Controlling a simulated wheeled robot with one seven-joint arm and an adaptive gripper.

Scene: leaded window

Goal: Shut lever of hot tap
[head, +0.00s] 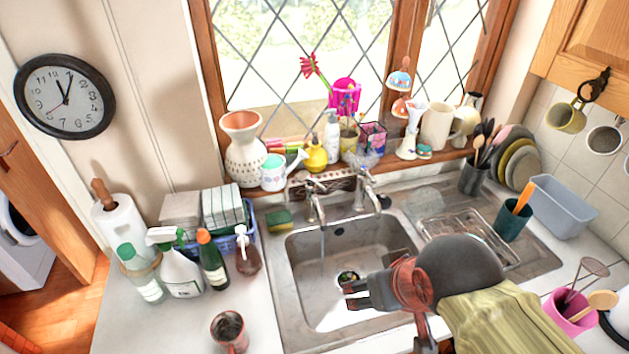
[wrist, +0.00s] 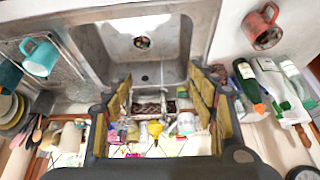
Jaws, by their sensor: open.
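Two metal taps stand at the back of the sink in the head view. The left tap (head: 316,202) has a thin stream of water below its spout, and its lever (head: 315,184) is on top. The right tap (head: 366,190) shows no clear stream. Neither tap is marked hot or cold that I can make out. My gripper (head: 349,293) is open and empty over the front of the sink basin, apart from both taps. In the wrist view my gripper's fingers (wrist: 159,85) are spread wide, and the taps are too small there to tell their levers.
The steel sink (head: 290,275) is framed by counters. A sponge (head: 279,219), spray bottle (head: 180,262) and red mug (head: 229,331) are on the left. A drying rack (head: 468,236) is on the right. The sill behind the taps is crowded, including a yellow pot (head: 315,156).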

